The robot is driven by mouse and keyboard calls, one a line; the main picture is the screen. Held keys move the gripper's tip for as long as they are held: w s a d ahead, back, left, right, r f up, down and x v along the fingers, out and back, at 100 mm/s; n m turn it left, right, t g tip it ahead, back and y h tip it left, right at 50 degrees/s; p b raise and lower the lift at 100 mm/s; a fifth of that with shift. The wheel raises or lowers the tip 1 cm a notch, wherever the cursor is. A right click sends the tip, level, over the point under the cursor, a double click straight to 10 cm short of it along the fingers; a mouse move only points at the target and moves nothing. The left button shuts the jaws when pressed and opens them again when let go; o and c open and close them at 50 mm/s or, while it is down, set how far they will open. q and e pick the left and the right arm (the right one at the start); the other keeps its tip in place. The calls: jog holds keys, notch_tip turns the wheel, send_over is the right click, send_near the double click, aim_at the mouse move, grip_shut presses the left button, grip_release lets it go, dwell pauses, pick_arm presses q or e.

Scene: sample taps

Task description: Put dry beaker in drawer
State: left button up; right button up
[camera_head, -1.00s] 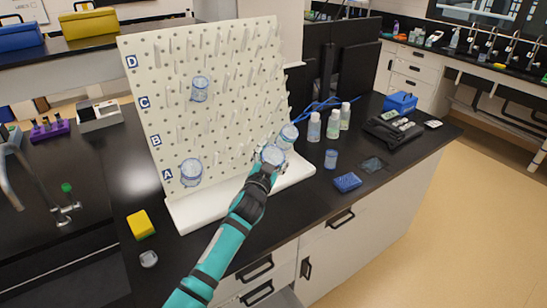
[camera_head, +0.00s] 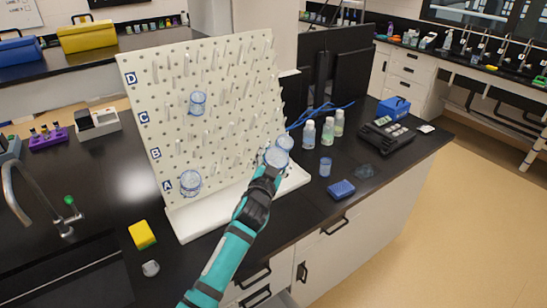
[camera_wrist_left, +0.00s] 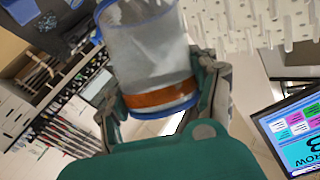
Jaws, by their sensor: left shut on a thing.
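My left gripper (camera_head: 273,168) is shut on a clear, blue-rimmed beaker (camera_head: 276,158) in front of the right side of the pegboard (camera_head: 225,110). In the left wrist view this beaker (camera_wrist_left: 150,55) sits between the fingers and shows an orange band. Another beaker (camera_head: 285,142) is right behind it; whether they touch I cannot tell. More beakers hang on the board near row A (camera_head: 190,182) and near row C (camera_head: 198,103). Drawer fronts with dark handles (camera_head: 335,225) are below the counter; a grey edge low beside my arm may be an open drawer. My right gripper is not in view.
Several capped bottles (camera_head: 327,131), a small blue cup (camera_head: 325,167) and a blue block (camera_head: 341,189) stand right of the board. A yellow sponge (camera_head: 142,234) and a sink tap (camera_head: 35,195) are at left. Floor at right is clear.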

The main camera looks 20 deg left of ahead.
aim_at(282, 162)
pick_arm(q)
jog(key=shift+s+d+r+p, duration=0.2)
jog(key=shift+d+r+p, duration=0.1)
jog(key=shift+r, duration=0.25)
jog(key=shift+s+d+r+p, duration=0.2)
jog(key=shift+r+p, duration=0.1)
jog(key=shift+r, duration=0.25)
jog(key=shift+s+d, duration=0.45)
jog(key=shift+d, duration=0.15)
jog(key=s+d, duration=0.5)
jog(key=d, duration=0.1)
jog(key=shift+s+d+r, duration=0.15)
jog(key=shift+d+r, duration=0.2)
jog(key=shift+r, duration=0.1)
